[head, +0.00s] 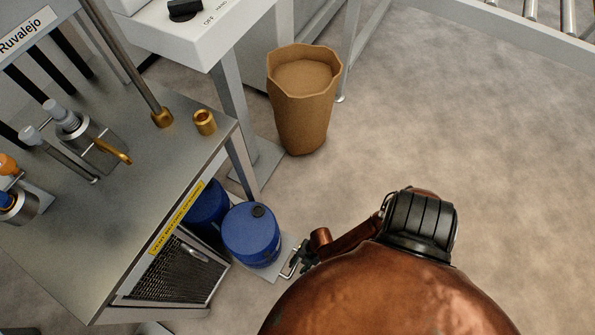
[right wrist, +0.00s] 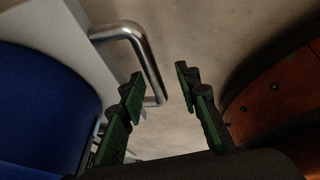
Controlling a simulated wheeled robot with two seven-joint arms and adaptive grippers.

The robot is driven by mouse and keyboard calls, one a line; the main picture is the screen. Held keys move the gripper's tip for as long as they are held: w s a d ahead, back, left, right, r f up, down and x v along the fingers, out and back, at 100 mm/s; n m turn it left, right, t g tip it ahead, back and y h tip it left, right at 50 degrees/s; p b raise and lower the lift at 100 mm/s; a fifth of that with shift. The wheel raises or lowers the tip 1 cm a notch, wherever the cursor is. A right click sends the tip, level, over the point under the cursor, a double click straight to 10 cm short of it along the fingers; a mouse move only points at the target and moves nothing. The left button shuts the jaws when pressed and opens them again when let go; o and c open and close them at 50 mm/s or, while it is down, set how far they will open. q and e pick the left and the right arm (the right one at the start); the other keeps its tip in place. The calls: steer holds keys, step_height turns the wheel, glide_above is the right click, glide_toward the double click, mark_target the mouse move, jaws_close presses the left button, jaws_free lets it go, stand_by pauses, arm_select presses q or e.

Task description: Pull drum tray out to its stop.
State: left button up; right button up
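The grey drum tray (head: 270,273) sticks out a little from under the bench and carries a blue drum (head: 251,236). Its metal handle (head: 290,268) is at the outer edge. In the right wrist view the bent steel handle (right wrist: 148,62) stands beyond and partly behind the left finger, with the tray edge (right wrist: 72,42) and blue drum (right wrist: 40,110) to the left. My right gripper (right wrist: 158,82) is open, its fingers apart. The handle's bar shows in the gap, close to the left finger; contact cannot be told. The right gripper (head: 306,260) is beside the handle in the head view. My left gripper is not in view.
A second blue drum (head: 207,206) sits under the bench (head: 120,225). A mesh panel (head: 172,270) is beside the tray. A brown bin (head: 303,105) stands behind, near a grey post (head: 235,110). The floor (head: 470,130) to the right is clear.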

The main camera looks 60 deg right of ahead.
steer(key=shift+w, duration=0.1)
steer(key=shift+d+r, duration=0.2)
steer(key=shift+r, duration=0.25)
steer(key=v, duration=1.1)
steer(key=shift+s, duration=0.25)
